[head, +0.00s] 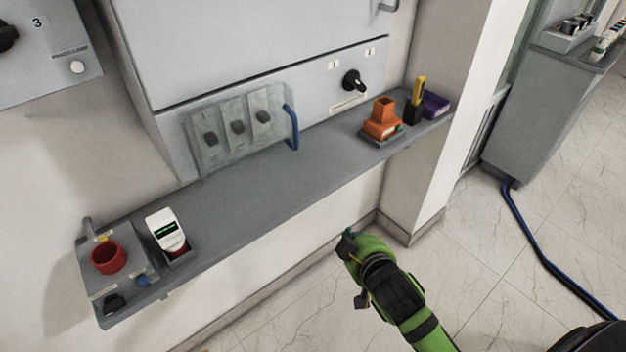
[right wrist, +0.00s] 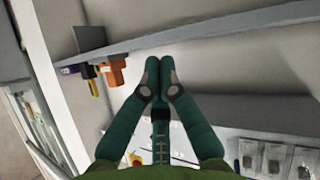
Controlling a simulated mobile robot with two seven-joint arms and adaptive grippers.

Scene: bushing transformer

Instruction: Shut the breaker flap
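The breaker flap (head: 222,112) is a clear panel in front of several dark breaker switches on the grey cabinet, above the shelf. A blue handle (head: 291,127) stands at its right edge. I cannot tell how far the flap is from its frame. The switches (right wrist: 272,163) also show at the lower right of the right wrist view. My right gripper (head: 348,243) is below and in front of the shelf, apart from the flap. In the right wrist view its fingertips (right wrist: 163,68) are together with nothing between them. My left gripper is out of view.
The grey shelf (head: 255,182) runs under the flap. It carries a red cup (head: 108,257), a white device (head: 165,229), an orange part (head: 382,118) and a purple box (head: 435,104). A black knob (head: 354,80) is right of the flap. The floor before the shelf is clear.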

